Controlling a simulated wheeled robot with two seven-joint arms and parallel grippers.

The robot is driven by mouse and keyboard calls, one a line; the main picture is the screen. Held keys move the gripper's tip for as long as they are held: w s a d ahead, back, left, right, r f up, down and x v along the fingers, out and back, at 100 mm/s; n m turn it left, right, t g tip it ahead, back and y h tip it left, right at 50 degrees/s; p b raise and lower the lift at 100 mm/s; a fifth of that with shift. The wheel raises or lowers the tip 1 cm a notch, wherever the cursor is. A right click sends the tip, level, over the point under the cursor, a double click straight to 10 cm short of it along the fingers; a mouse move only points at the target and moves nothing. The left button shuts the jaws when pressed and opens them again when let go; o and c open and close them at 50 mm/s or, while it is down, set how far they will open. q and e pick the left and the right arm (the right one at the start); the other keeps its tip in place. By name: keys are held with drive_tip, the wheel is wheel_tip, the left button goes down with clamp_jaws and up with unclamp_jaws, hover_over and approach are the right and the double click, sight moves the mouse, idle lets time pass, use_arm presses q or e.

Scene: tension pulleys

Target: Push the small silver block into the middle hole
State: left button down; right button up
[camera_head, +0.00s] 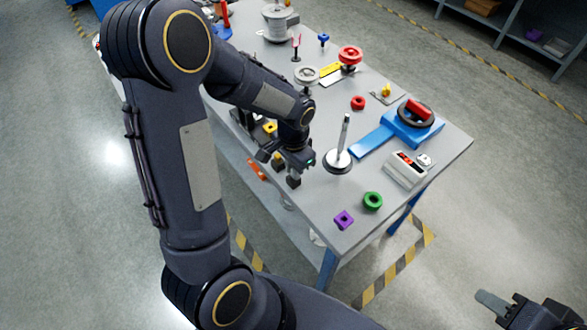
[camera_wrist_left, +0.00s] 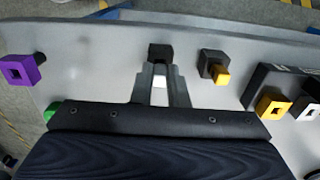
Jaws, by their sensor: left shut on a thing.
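My left gripper (camera_head: 279,167) is low over the near left edge of the table. In the left wrist view its fingers (camera_wrist_left: 160,72) are closed around a small pale silver block (camera_wrist_left: 160,83). A black block-shaped piece (camera_wrist_left: 160,52) sits at the fingertips; I cannot tell whether it joins the silver block. To the right, a yellow block stands out of a black piece (camera_wrist_left: 209,61). Farther right is a black base (camera_wrist_left: 262,84) with orange-yellow (camera_wrist_left: 272,103) and white (camera_wrist_left: 307,109) square-ended pieces. No empty middle hole is clearly visible. My right gripper (camera_head: 492,301) is at the bottom right, partly cut off.
A purple nut (camera_head: 343,220) and a green nut (camera_head: 373,201) lie near the table corner. A metal post on a round base (camera_head: 338,162) stands right of my left gripper. A blue fixture (camera_head: 413,123) and a white box (camera_head: 405,171) stand farther right.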

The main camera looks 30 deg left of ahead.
use_arm(q)
drive_tip(key=shift+f, duration=0.45)
drive_tip(key=shift+f+b, duration=0.25)
drive_tip(key=shift+b, duration=0.05)
drive_tip(key=c, duration=1.4)
unclamp_jaws()
drive_tip(key=shift+r, duration=0.1)
